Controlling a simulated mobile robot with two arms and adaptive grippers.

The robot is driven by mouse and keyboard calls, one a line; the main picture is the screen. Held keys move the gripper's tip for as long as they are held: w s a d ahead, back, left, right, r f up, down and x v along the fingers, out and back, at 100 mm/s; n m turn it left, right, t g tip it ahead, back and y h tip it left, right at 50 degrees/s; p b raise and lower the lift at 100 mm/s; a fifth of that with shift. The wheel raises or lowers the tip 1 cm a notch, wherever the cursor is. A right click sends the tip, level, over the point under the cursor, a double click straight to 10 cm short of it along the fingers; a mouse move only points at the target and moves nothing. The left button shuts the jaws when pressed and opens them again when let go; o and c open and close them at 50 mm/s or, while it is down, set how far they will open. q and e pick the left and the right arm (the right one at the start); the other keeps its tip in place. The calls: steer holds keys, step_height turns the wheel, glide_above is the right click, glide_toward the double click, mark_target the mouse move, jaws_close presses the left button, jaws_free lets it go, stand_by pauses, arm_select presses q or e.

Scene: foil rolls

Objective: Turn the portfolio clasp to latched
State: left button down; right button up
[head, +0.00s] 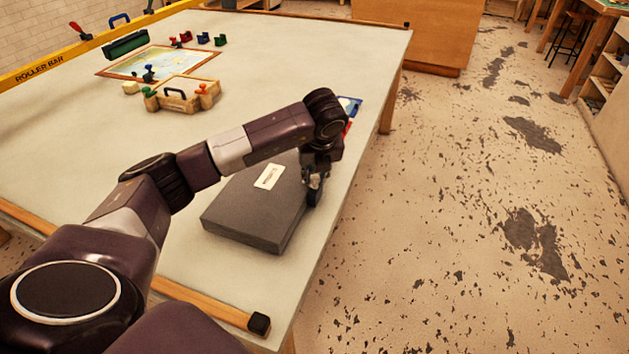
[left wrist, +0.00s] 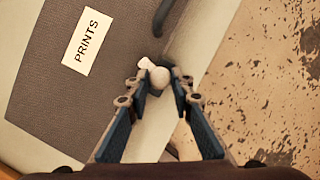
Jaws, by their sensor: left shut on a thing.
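The portfolio is a flat dark grey case (head: 255,212) lying near the table's right edge, with a white label. In the left wrist view the portfolio (left wrist: 60,95) shows its label, "PRINTS". The clasp (left wrist: 159,77) is a small pale rounded knob at the portfolio's edge, with a whitish piece beside it. My left gripper (head: 315,193) reaches down at the portfolio's right side. In the left wrist view its fingertips (left wrist: 157,85) are on either side of the clasp knob, shut on it. In the head view the gripper hides the clasp. My right gripper is not in view.
The table (head: 60,150) is clear left of the portfolio. A blue and red object (head: 349,104) is partly hidden behind my arm. Open floor lies to the right.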

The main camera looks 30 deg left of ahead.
arm_select(q)
steer(key=shift+w+r+n+g+y+b, duration=0.15)
steer(key=shift+n+g+y+b, duration=0.3)
steer(key=shift+n, duration=1.05)
steer(key=c, duration=1.7)
jaws_free()
steer(key=v, duration=1.2)
